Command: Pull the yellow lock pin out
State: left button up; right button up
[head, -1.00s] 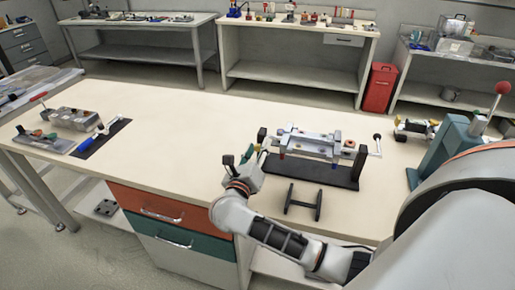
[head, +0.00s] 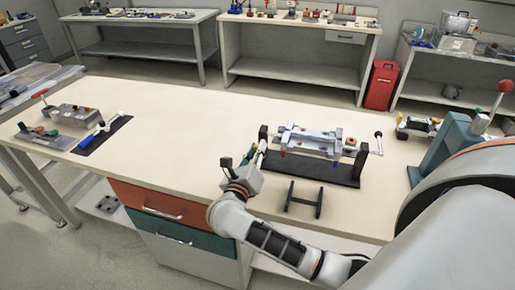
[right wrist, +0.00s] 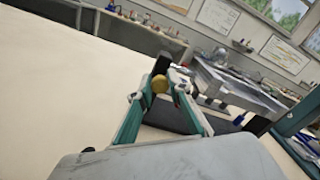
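The ring track fixture (head: 312,142) is a grey metal rail on a black base, at the right of the pale table. A yellow round knob, likely the lock pin (right wrist: 160,84), shows in the right wrist view by the near black post at the fixture's end. In the head view the pin is too small to make out clearly. My right gripper (right wrist: 157,87) has its teal fingers spread, one on each side of the knob in the picture; I cannot tell whether either finger touches it. It also shows in the head view (head: 243,167), left of the fixture. My left gripper is not in view.
A black H-shaped stand (head: 304,199) lies before the fixture. A crank handle (head: 378,142) sticks out at its right end. A teal press with a red knob (head: 447,150) stands further right. A metal block (head: 75,118) and dark mat (head: 103,136) are left; the middle is clear.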

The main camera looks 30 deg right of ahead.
jog(key=shift+o, duration=1.4)
jog(key=shift+s+a, duration=0.15)
jog(key=v, duration=1.2)
